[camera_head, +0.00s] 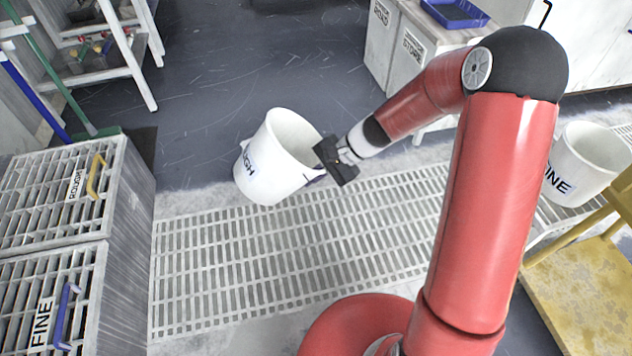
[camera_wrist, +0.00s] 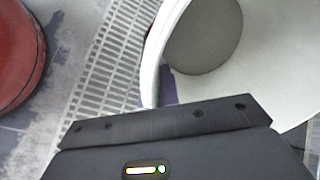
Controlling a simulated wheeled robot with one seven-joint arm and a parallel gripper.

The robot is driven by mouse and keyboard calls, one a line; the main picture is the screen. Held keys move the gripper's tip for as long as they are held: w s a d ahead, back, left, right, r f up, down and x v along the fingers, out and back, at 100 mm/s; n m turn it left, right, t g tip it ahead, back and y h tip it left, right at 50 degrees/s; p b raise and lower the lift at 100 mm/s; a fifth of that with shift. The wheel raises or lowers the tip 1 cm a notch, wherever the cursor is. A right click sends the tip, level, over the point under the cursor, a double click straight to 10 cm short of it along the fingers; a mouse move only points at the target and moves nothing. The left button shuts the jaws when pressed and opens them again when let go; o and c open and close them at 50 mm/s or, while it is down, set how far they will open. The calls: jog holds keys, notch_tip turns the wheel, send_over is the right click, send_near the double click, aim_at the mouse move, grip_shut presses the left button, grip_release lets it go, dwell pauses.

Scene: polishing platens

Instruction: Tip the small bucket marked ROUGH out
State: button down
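The white ROUGH bucket (camera_head: 262,172) is over the edge of the floor grating, tilted with its mouth toward the upper right; only the end of its label shows. I cannot tell how far it is above the floor. My gripper (camera_head: 324,166) is at its right side, on the dark blue handle (camera_head: 313,175), and seems shut on it, though the fingertips are hidden. In the wrist view the bucket's inner wall (camera_wrist: 275,60) fills the right, with a round grey area (camera_wrist: 205,35) inside; I cannot tell whether that is contents or the bottom.
A slatted bin marked ROUGH (camera_head: 50,215) and one marked FINE (camera_head: 25,320) stand at the left. A white bucket marked FINE (camera_head: 585,170) is at the right, by a yellow step (camera_head: 585,300). The grating (camera_head: 250,265) and the dark floor (camera_head: 240,60) behind are clear.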

notch_tip(320, 180, down, 8)
jog(key=g+y+b, duration=0.1)
jog(key=y+b, duration=0.7)
jog(key=b, duration=0.3)
jog(key=shift+a+f+g, duration=0.25)
jog(key=shift+a+g, duration=0.05)
jog(key=shift+a, duration=0.15)
jog(key=shift+s, duration=0.1)
dwell(1.0)
